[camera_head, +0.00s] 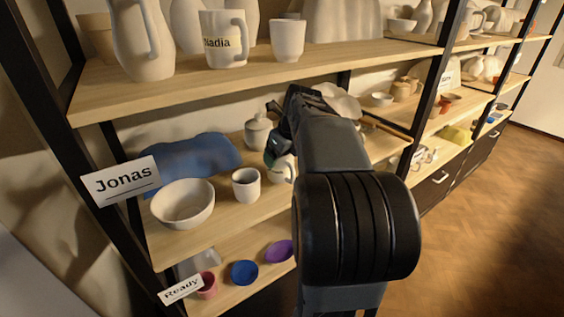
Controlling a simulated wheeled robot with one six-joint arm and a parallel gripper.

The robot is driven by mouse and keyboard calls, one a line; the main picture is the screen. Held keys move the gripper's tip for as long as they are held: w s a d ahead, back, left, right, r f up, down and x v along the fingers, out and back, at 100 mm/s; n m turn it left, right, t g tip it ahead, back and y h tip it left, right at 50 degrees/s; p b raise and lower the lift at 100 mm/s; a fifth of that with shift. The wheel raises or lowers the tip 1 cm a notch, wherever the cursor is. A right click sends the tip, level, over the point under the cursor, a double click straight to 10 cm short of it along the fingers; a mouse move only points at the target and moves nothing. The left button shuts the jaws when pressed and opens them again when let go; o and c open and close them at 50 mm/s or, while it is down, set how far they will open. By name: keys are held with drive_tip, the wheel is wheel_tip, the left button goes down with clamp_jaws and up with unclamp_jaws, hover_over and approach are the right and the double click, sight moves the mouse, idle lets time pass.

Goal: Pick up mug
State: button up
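A pale mug (282,168) stands on the middle shelf, partly hidden behind my arm and gripper; what looks like its handle shows at its right side. My gripper (272,154) is right at the mug's upper left side, pointing down. The arm covers much of it, and I cannot tell whether the fingers touch the mug or how far apart they are. Another white mug (225,42), lettered "Nadia", stands on the upper shelf, well above my gripper.
A white cup (246,185) and a bowl (183,203) stand left of the gripper, with a lidded jar (258,133) and blue cloth-like thing (190,155) behind. The upper shelf (330,58) overhangs. Small coloured bowls (244,272) sit below. Open floor (480,240) lies right.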

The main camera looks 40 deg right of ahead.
drive_tip(key=shift+r, duration=0.1)
drive_tip(key=shift+r, duration=0.25)
drive_tip(key=s, duration=1.8)
drive_tip(key=shift+d, duration=0.25)
drive_tip(key=shift+s, duration=0.1)
idle(0.8)
